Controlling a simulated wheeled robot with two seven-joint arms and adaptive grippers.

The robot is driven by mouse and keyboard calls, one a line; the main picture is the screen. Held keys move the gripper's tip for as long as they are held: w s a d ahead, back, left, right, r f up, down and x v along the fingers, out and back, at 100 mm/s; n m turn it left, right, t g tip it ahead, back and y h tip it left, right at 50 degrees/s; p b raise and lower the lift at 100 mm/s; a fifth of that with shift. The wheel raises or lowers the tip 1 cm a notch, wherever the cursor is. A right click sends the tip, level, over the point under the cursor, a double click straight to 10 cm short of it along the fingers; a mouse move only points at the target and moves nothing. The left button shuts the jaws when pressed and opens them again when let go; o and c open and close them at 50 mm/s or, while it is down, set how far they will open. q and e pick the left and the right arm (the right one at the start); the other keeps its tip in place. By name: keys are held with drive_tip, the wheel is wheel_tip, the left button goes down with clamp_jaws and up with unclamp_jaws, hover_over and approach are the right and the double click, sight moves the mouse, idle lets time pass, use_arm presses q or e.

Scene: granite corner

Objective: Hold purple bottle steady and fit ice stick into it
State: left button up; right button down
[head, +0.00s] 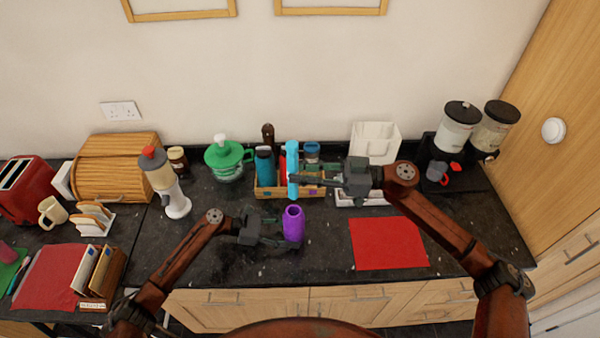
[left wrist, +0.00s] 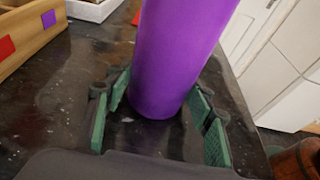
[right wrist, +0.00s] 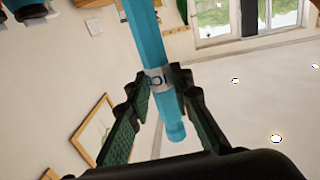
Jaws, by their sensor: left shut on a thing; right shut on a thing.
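The purple bottle (head: 293,224) stands upright on the dark counter near its front, its open mouth facing up. My left gripper (head: 280,240) is shut on it low down; in the left wrist view the purple bottle (left wrist: 178,55) rises between the green pads. The light-blue ice stick (head: 292,158) is upright in my right gripper (head: 302,180). In the right wrist view the ice stick (right wrist: 148,40) carries a pale printed band at the pads. In the head view its lower end shows just above the bottle's mouth, apart from it.
A wooden crate (head: 268,193) with bottles stands behind the purple bottle. A red mat (head: 388,243) lies to the right. A green-lidded jug (head: 226,158) and a white-based grinder (head: 176,204) stand to the left. White trays (head: 368,143) are at the back. Counter around the bottle is clear.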

drive_tip(key=shift+f, duration=2.9)
drive_tip(key=shift+f, duration=5.2)
drive_tip(key=c, duration=1.7)
unclamp_jaws()
drive_tip(key=shift+s+f, duration=0.1)
drive_tip(key=shift+f, duration=0.05)
drive_tip(key=shift+o, duration=0.4)
drive_tip(key=shift+f, duration=0.15)
